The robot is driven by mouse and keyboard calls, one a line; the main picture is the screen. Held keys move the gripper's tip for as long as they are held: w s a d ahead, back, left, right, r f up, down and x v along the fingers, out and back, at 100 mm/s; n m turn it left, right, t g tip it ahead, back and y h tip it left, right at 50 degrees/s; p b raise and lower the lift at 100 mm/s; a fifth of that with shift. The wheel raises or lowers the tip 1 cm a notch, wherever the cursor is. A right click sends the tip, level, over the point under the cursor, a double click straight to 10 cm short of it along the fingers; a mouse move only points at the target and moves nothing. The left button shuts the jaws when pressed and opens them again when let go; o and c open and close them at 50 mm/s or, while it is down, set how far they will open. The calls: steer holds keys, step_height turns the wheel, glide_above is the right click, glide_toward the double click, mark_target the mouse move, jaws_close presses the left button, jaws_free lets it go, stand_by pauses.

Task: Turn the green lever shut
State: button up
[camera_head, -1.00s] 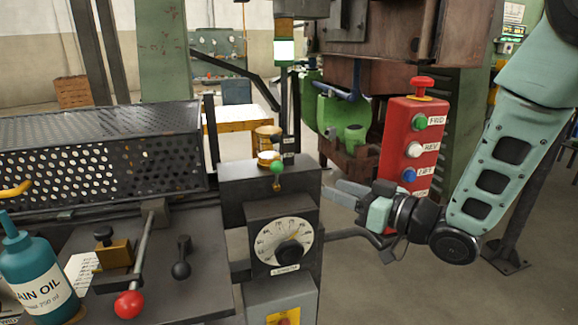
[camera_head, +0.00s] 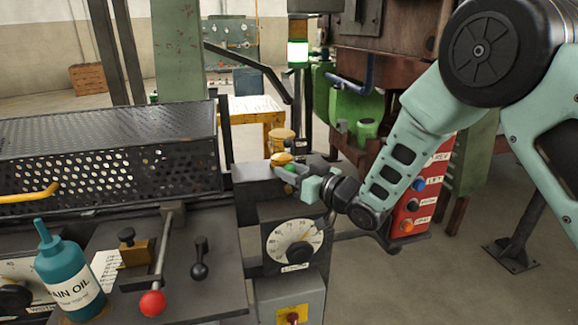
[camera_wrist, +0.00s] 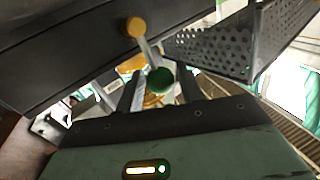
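The green lever's ball knob (camera_wrist: 159,81) shows in the wrist view, on a pale rod that runs up to a brass pivot (camera_wrist: 135,27) on a dark housing. My gripper (camera_wrist: 161,74) is open, with one finger on each side of the knob in that picture. I cannot tell whether either finger touches it. In the head view my gripper (camera_head: 285,174) is at the top of the dark control housing (camera_head: 258,181), beside a brass fitting (camera_head: 282,158). There the gripper hides most of the lever.
A dial (camera_head: 293,243) sits below my gripper. A red button box (camera_head: 410,208) stands behind my arm at right. At left are a perforated guard (camera_head: 110,155), a red-knobbed lever (camera_head: 152,303) and an oil bottle (camera_head: 68,275). Open floor shows at lower right.

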steer(key=shift+w+a, duration=0.25)
steer(key=shift+a, duration=0.1)
steer(key=shift+c, duration=0.4)
jaws_close()
steer(key=b, duration=0.1)
steer(key=m+b, duration=0.1)
steer(key=shift+w+d+f+t+b, duration=0.15)
steer(key=shift+d+f+t+b, duration=0.15)
steer(key=shift+d+t+b, duration=0.1)
steer(key=m+b, duration=0.1)
steer(key=d+y+b, duration=0.1)
steer(key=b, duration=0.1)
steer(key=shift+w+f+m+t+b, duration=0.15)
steer(key=shift+m+t+b, duration=0.15)
steer(key=shift+m, duration=0.1)
steer(key=m+t+b, duration=0.1)
steer(key=b, duration=0.1)
steer(key=d+m+b, duration=0.1)
steer(key=shift+w+m+t+b, duration=0.1)
steer(key=shift+m+t+b, duration=0.25)
steer(key=shift+m+t, duration=0.05)
steer(key=shift+o, duration=0.4)
jaws_free()
